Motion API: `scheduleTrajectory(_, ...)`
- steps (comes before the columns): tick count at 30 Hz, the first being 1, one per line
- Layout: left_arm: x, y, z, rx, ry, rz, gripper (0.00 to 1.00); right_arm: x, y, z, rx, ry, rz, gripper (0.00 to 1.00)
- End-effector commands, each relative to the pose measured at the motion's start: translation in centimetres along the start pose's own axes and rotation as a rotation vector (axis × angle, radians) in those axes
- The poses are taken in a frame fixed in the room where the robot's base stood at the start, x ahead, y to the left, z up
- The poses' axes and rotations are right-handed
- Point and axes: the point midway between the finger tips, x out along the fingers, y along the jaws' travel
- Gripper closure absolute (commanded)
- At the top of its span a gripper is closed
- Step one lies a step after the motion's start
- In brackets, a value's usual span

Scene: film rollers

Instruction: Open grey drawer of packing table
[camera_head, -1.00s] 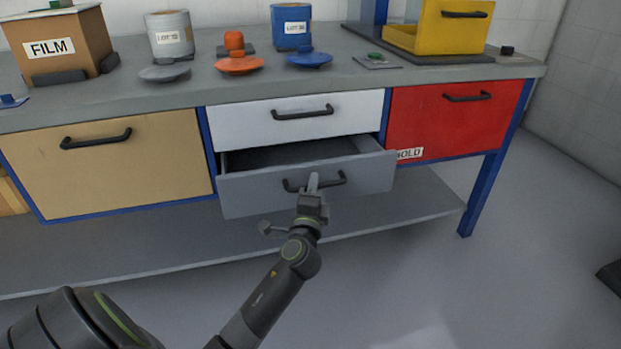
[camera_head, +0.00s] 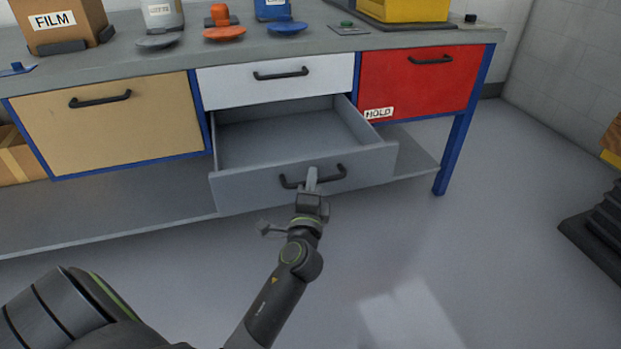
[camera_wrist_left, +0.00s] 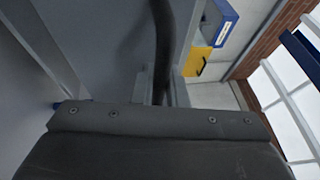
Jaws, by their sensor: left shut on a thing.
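The grey drawer (camera_head: 240,188) of the packing table (camera_head: 330,47) is pulled well out, and its empty-looking inside shows from above. Its dark bar handle (camera_head: 331,177) runs across the front. My left gripper (camera_head: 311,182) is shut on this handle, near its middle. In the left wrist view the dark handle (camera_wrist_left: 163,50) runs between the two fingers, and the grey drawer front fills the area beside it. My right gripper is in neither view.
A white drawer (camera_head: 230,87) above, a tan drawer (camera_head: 150,135) at left and a red drawer (camera_head: 405,90) at right are shut. A lower shelf (camera_head: 100,220) runs beneath. The floor (camera_head: 450,260) in front is clear, with a dark stacked object (camera_head: 600,230) at far right.

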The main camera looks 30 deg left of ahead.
Motion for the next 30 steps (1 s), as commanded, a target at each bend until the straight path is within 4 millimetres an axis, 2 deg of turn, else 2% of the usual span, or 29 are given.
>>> scheduleTrajectory(7, 0.0, 0.1, 0.0, 0.0, 0.0, 0.001, 1.0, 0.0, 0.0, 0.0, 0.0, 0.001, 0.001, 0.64)
scheduleTrajectory(8, 0.0, 0.1, 0.0, 0.0, 0.0, 0.001, 0.84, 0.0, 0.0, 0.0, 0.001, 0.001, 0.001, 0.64)
scheduleTrajectory(12, 0.0, 0.0, 0.0, 0.0, 0.0, 0.001, 0.66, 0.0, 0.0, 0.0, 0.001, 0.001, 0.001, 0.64)
scheduleTrajectory(22, -0.3, 0.1, 0.0, -0.001, 0.0, 0.002, 0.66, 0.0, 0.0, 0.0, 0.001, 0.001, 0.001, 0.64)
scheduleTrajectory(26, -1.8, 0.1, 0.0, -0.003, -0.001, 0.004, 0.66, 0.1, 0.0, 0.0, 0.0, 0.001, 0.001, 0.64)
scheduleTrajectory(30, -4.2, 0.2, 0.0, -0.003, -0.001, 0.005, 0.66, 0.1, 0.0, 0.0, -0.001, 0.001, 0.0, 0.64)
